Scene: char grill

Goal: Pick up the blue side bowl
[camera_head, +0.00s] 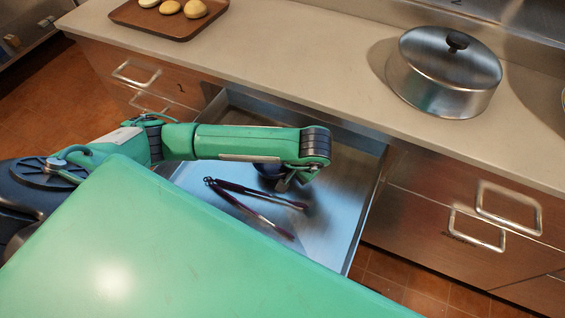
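A dark blue bowl (266,171) sits in the open metal drawer (340,195) below the counter. My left arm and wrist hide much of it from above. My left gripper (288,183) points down into the drawer at the right side of the bowl. Its fingers are small and partly hidden under the wrist, so I cannot tell whether they are open or shut, or whether they touch the bowl. My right gripper is not in view.
Tongs (250,206) lie open in the drawer in front of the bowl. A lidded steel pot (444,75) and a brown tray (150,22) with buns stand on the counter (300,60). Closed drawers with handles (508,207) flank the open one.

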